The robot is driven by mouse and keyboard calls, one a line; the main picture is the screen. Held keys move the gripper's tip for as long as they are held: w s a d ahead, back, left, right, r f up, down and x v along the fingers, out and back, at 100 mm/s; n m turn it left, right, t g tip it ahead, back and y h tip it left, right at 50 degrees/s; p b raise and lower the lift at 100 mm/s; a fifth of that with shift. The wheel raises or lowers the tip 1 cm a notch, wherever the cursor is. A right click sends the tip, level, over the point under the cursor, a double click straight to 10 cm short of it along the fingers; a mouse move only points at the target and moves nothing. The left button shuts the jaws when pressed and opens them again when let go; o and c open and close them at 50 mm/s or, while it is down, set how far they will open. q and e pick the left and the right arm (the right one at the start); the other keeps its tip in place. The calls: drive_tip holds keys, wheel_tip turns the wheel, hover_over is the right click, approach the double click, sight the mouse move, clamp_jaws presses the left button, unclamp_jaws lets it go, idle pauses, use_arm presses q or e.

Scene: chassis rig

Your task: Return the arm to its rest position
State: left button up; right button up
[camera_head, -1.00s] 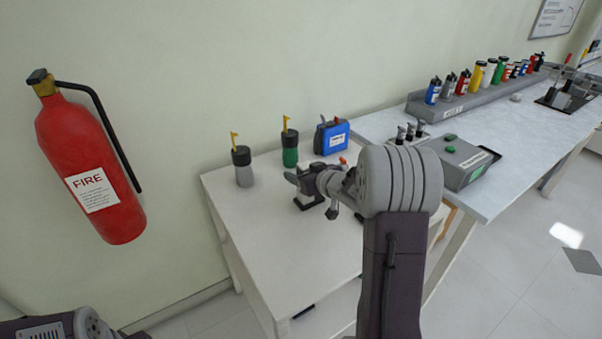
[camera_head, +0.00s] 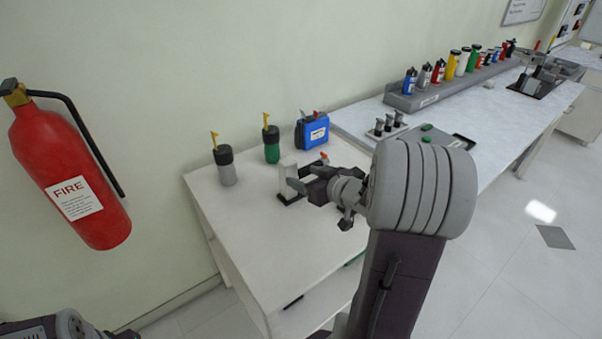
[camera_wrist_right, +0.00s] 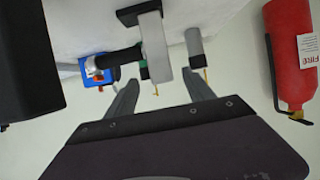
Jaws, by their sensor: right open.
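My right arm reaches in from the lower right of the head view. Its gripper (camera_head: 293,184) is over the white side table (camera_head: 235,238), close to a small light grey block on a black base (camera_head: 288,170). In the right wrist view the two fingers (camera_wrist_right: 160,88) are spread with nothing held between them. My left gripper does not show; only part of my left arm is at the lower left corner of the head view.
A grey-bodied bottle (camera_head: 226,166), a green one (camera_head: 271,144) and a blue case (camera_head: 312,131) stand along the table's back. A fire extinguisher (camera_head: 70,180) hangs on the left wall. A long bench (camera_head: 480,112) with a rack of bottles is at right. The table's front left is clear.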

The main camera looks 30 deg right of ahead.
drive_tip(key=w+a+r+n+g+y+p, duration=0.15)
drive_tip(key=a+r+p, duration=0.25)
drive_tip(key=a, duration=0.4)
drive_tip(key=w+a+r+n+y+p, duration=0.1)
drive_tip(key=w+a+r+p, duration=0.1)
drive_tip(key=a+r+p, duration=0.35)
drive_tip(key=s+a+f+m+g+h, duration=0.1)
drive_tip(key=s+f+g, duration=0.4)
drive_tip(key=s, duration=0.5)
drive_tip(key=s+a+f+m+g+h+p, duration=0.1)
drive_tip(key=s+f+m+g+h, duration=0.1)
drive_tip(key=s+f+g, duration=0.4)
drive_tip(key=s+f, duration=0.2)
drive_tip(key=s, duration=0.2)
drive_tip(key=shift+s+f+m, duration=0.2)
drive_tip(key=shift+f+m, duration=0.1)
drive_tip(key=shift+m, duration=0.05)
drive_tip(key=shift+h, duration=0.25)
